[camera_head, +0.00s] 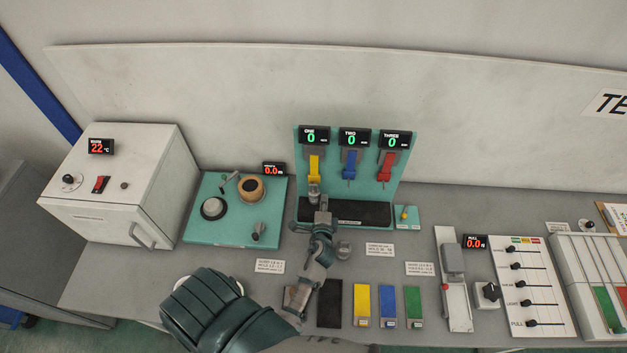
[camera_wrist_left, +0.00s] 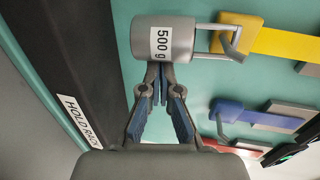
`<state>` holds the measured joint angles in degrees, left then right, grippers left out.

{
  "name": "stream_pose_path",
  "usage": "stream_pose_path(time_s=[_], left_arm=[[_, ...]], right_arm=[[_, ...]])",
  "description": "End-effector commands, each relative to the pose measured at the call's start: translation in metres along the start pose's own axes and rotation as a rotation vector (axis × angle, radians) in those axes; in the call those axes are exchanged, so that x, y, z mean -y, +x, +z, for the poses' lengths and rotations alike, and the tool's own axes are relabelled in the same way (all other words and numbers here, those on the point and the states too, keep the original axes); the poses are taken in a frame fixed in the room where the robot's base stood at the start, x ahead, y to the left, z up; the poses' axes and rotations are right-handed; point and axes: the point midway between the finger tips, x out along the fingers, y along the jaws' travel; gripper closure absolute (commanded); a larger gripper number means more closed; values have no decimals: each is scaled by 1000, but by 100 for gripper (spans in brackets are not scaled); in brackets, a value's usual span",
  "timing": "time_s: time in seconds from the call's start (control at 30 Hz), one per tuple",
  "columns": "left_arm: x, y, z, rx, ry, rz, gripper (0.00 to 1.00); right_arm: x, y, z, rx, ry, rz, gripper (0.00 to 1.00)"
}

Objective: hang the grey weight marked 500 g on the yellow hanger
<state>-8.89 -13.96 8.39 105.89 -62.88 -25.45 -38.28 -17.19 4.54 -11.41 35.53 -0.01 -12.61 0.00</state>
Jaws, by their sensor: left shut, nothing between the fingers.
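The grey weight marked 500 g (camera_wrist_left: 165,42) is at the yellow hanger (camera_wrist_left: 275,42) in the left wrist view. Its wire loop meets the hanger's hooked end and seems to hang on it. In the head view the weight (camera_head: 314,194) is just below the yellow hanger (camera_head: 314,167) on the teal board. My left gripper (camera_wrist_left: 161,75) is shut and empty, its tips right beside the weight; I cannot tell whether they touch it. In the head view the left gripper (camera_head: 322,207) partly covers the weight. My right gripper is not in view.
A blue hanger (camera_head: 350,164) and a red hanger (camera_head: 387,164) are to the right on the board. A black rack (camera_head: 365,213) lies below. A grey round piece (camera_head: 343,249) stands on the table near my arm.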

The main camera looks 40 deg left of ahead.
Motion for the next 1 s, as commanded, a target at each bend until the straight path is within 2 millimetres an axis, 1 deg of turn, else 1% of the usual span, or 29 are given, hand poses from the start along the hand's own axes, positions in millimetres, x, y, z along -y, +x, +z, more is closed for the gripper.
stream_pose_path(time_s=[0.1,0.37,1.0], left_arm=[[0,0,0,0,0,0,100],[0,0,2,0,0,0,100],[0,0,3,0,0,0,100]], right_arm=[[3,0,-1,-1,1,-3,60],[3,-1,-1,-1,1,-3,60],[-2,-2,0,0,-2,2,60]])
